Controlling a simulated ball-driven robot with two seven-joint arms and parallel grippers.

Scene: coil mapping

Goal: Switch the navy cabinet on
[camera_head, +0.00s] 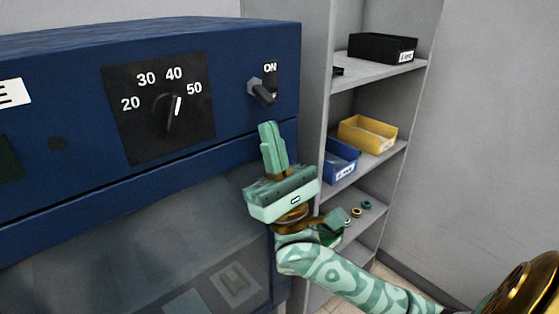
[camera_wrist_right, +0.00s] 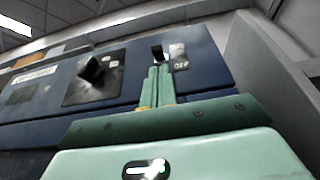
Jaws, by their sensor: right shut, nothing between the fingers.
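The navy cabinet (camera_head: 70,85) fills the left of the head view. Its toggle switch (camera_head: 262,92) sits at the upper right of the front panel, beside a plate with ON at the top. In the right wrist view the switch (camera_wrist_right: 157,52) shows just beyond my fingertips, with OFF readable on its plate. My left gripper is not in view.
A dial (camera_head: 172,112) marked 20 to 50 is left of the switch. A grey shelf (camera_head: 370,78) to the right holds a black bin (camera_head: 382,48), a yellow bin (camera_head: 367,135), a blue bin (camera_head: 340,160) and small rings. A glass-like door (camera_head: 130,245) lies below the panel.

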